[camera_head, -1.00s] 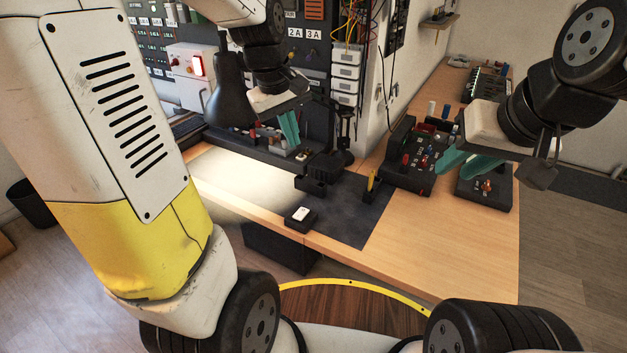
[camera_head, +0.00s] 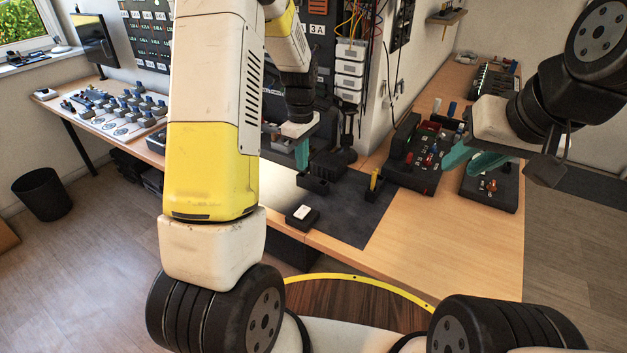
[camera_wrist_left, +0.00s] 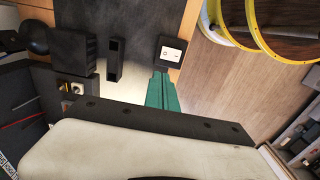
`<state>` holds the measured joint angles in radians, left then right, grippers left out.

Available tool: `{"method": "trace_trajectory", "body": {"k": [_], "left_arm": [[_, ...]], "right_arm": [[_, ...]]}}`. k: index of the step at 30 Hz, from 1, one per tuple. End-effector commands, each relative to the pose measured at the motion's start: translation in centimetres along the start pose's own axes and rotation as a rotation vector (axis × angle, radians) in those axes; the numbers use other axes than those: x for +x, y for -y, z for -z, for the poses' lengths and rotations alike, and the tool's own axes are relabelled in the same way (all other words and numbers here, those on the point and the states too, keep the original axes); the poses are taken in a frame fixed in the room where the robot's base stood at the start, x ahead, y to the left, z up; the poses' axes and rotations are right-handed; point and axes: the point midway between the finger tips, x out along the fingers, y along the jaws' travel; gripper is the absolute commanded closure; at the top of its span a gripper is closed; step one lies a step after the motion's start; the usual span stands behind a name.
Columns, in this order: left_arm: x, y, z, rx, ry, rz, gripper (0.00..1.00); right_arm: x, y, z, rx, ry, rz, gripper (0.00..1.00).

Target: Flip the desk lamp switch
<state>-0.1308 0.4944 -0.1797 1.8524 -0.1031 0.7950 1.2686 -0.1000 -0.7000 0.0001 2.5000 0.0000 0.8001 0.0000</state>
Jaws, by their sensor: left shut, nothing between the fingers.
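The switch (camera_head: 302,212), a white rocker on a small black box, sits at the desk's front edge, on the dark mat's near corner. It also shows in the left wrist view (camera_wrist_left: 172,52), just beyond the fingertips. My left gripper (camera_head: 302,166) has green fingers pressed together and empty, pointing down above the desk, behind the switch in the head view; the wrist view shows its fingertips (camera_wrist_left: 160,74) apart from the rocker in the picture.
A small black open holder (camera_head: 313,182) and a dark block stand behind the switch. A yellow-handled item (camera_head: 374,180) stands on the mat. Panels with coloured knobs (camera_head: 424,157) lie to the right. The wooden desk (camera_head: 440,240) at front right is clear.

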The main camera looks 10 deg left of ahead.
Motion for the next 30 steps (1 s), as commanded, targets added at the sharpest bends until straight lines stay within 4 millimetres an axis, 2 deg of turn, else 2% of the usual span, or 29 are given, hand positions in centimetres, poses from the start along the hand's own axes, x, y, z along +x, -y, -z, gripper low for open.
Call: {"method": "trace_trajectory", "body": {"k": [4, 8, 21, 25, 30], "left_arm": [[0.3, 0.0, 0.0, 0.001, 0.000, 0.001, 1.00], [1.8, 0.1, 0.0, 0.000, 0.001, 0.003, 1.00], [10.8, 0.1, 0.0, 0.001, 0.002, 0.003, 1.00], [12.6, 0.1, 0.0, 0.002, 0.001, 0.002, 1.00], [13.8, 0.0, 0.0, 0.001, 0.000, -0.001, 1.00]], "right_arm": [[0.0, 0.0, 0.0, 0.000, 0.000, 0.000, 0.71], [0.0, 0.0, 0.0, 0.000, 0.000, 0.000, 0.71], [0.0, 0.0, 0.0, 0.000, 0.000, 0.000, 0.71], [0.0, 0.0, 0.0, 0.000, 0.000, 0.000, 0.71], [0.0, 0.0, 0.0, 0.000, 0.000, 0.000, 0.71]]}}
